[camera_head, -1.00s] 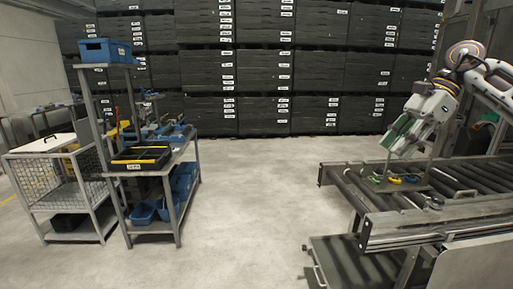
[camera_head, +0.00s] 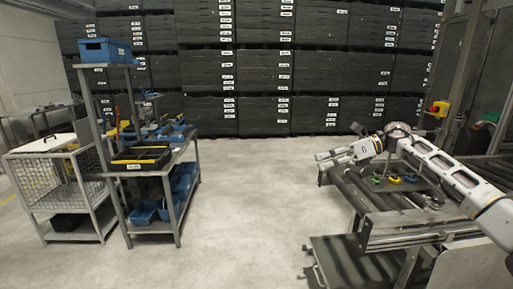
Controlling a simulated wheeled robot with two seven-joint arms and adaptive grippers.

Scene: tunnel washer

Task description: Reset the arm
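My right arm comes in from the right edge and reaches left over the roller conveyor (camera_head: 400,210). My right gripper (camera_head: 322,160) points left, just above the far left end of the conveyor, with nothing visibly held. Its fingers are small here, and I cannot tell whether they are open or shut. My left gripper is out of view. Small green and yellow items (camera_head: 393,180) lie on the conveyor behind and below the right arm.
A grey workbench (camera_head: 182,152) with a black and yellow tray (camera_head: 140,158) and blue bins (camera_head: 172,205) stands at left, beside a wire mesh cart (camera_head: 40,178). Stacked black crates (camera_head: 265,72) line the back. The floor between bench and conveyor is clear.

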